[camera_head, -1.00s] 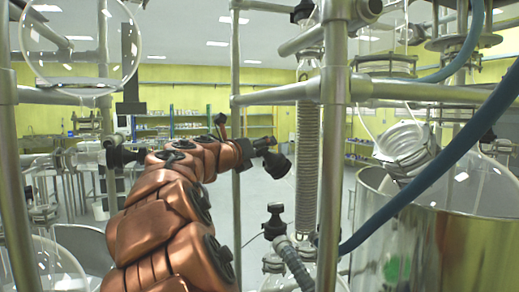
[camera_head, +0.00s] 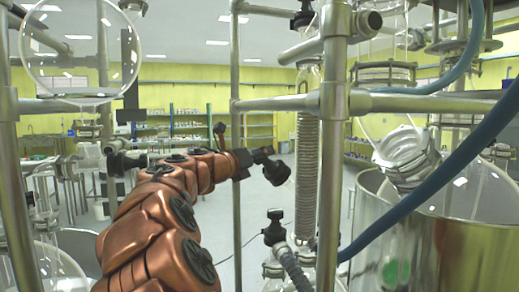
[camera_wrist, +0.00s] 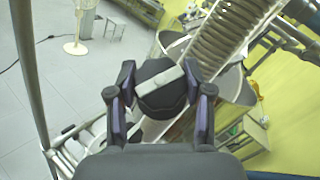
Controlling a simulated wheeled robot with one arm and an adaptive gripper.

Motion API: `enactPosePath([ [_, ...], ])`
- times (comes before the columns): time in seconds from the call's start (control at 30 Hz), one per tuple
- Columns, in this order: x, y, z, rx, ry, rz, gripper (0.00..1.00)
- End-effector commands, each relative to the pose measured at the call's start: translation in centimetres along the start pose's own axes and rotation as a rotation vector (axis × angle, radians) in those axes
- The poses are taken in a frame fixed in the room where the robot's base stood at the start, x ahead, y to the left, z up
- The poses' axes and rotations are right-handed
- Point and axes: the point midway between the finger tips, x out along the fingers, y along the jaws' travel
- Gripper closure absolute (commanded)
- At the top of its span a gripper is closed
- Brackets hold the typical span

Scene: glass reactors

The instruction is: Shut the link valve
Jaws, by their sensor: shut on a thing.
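My gripper (camera_head: 270,165) reaches in from the lower left, beside the ribbed glass column. In the wrist view my gripper (camera_wrist: 160,74) has its two fingers closed on the sides of a dark round valve knob (camera_wrist: 162,92). A pale bar runs slantwise across the knob's face. I take this knob for the link valve's handle. In the head view the knob (camera_head: 279,173) is a small black shape at the fingertips, and its stem and mount cannot be made out. How far the valve is turned cannot be told.
The ribbed glass column (camera_head: 307,165) stands just right of my gripper. A metal upright (camera_head: 237,190) is on the left. Another black-capped valve (camera_head: 275,222) sits below. A blue hose (camera_head: 430,180) and a steel vessel (camera_head: 420,245) fill the right side.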

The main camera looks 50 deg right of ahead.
Motion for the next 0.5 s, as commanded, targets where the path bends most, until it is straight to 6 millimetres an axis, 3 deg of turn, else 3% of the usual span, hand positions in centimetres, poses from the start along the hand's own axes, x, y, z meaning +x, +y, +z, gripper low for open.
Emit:
enactPosePath([
  [0.5,0.18,0.00,0.25,0.166,-0.001,-0.239,0.84],
])
